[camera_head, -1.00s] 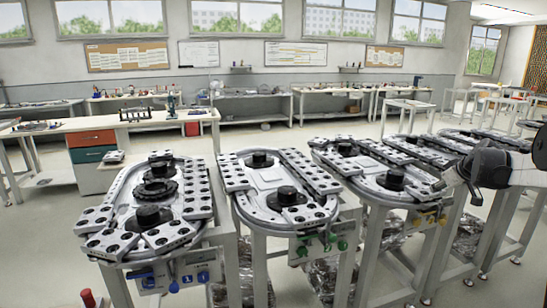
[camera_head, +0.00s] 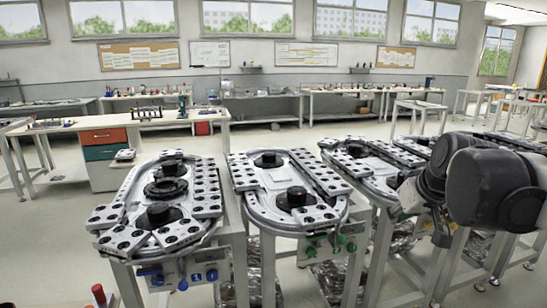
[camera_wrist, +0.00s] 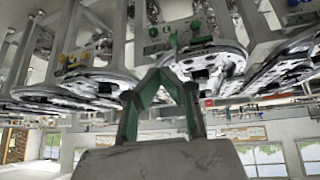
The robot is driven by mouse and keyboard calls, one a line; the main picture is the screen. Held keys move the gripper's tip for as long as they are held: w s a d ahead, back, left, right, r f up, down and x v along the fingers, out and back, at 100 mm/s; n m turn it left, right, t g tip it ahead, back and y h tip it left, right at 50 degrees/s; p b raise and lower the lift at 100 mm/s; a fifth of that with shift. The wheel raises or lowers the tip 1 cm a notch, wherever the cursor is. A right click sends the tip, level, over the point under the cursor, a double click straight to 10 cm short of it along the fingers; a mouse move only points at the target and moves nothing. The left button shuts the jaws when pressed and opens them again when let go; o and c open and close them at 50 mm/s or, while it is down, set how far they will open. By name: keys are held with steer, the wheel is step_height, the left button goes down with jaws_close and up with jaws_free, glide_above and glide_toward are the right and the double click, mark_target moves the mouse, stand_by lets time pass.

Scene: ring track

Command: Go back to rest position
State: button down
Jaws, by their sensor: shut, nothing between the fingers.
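My arm (camera_head: 480,185) enters from the right in the head view, its dark rounded links in front of the right-hand ring-track stations. The end of my arm points down there, and its fingers are hard to make out. In the wrist view my gripper (camera_wrist: 163,76) shows its green-grey fingers meeting at their tips, with nothing between them. That view is upside down, with the stations above and the windows below. I see no clear gap or contact between the gripper and any station.
A left ring-track station (camera_head: 207,190), a middle one (camera_head: 330,182) and more to the right stand on grey legs. A red-topped object (camera_head: 99,295) is at the lower left. A bench with drawers (camera_head: 104,137) stands behind. Open floor lies between the stations and the back benches.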

steer(key=s+a+f, duration=0.4)
steer(key=s, duration=0.5)
steer(key=s+a+f+m, duration=0.1)
steer(key=s+a+f, duration=0.3)
steer(key=s, duration=0.6)
steer(key=shift+f, duration=0.35)
